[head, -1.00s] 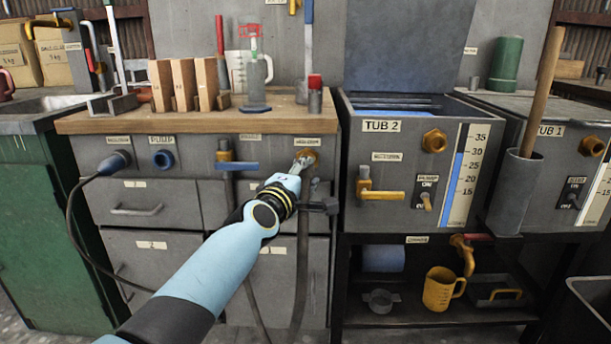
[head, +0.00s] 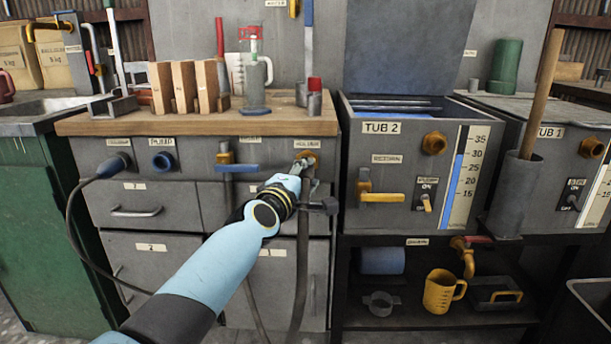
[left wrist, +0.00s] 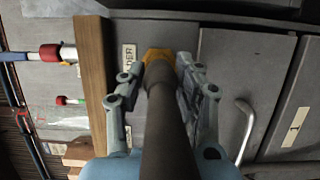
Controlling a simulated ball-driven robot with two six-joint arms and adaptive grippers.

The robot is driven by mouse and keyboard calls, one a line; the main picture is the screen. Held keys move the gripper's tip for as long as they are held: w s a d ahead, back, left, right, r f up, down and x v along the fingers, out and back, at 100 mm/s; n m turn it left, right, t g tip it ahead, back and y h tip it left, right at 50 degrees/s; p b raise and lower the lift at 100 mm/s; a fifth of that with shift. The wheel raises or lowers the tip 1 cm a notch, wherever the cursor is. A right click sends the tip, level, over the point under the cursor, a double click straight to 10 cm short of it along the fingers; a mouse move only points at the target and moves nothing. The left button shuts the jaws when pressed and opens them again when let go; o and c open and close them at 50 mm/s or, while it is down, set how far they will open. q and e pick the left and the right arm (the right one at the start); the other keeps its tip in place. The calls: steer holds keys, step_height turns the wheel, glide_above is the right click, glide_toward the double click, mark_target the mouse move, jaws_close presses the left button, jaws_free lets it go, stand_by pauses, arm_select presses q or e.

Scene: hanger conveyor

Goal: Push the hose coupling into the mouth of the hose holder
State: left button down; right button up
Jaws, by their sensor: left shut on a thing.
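The hose holder (head: 313,155) is a brass hexagonal mouth on the front panel under the wooden worktop, below a small label. In the left wrist view its brass rim (left wrist: 156,55) shows just beyond the fingers. My left gripper (head: 298,170) is at the holder, shut on the dark hose coupling (left wrist: 162,85). In the left wrist view my fingers (left wrist: 160,90) flank the coupling, which points toward the brass mouth. Its front end is hidden, so I cannot tell how deep it sits. The hose (head: 303,260) hangs down below the gripper. My right gripper is not in view.
A blue-handled valve (head: 235,166) and a blue pump port (head: 162,161) are left on the same panel. Tub 2 (head: 385,150) stands close on the right. Drawers (head: 155,210) lie below; the worktop (head: 110,122) carries blocks and tools.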

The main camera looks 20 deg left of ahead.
arm_select(q)
steer(key=shift+w+a+r, duration=0.1)
steer(key=shift+w+a, duration=0.05)
steer(key=shift+w, duration=0.35)
steer(key=c, duration=1.2)
jaws_free()
steer(key=shift+o, duration=0.2)
steer(key=o, duration=0.6)
steer(key=shift+c, duration=0.2)
steer(key=shift+s, duration=0.25)
steer(key=s, duration=1.1)
steer(key=shift+s+a, duration=0.25)
steer(key=shift+a, duration=0.15)
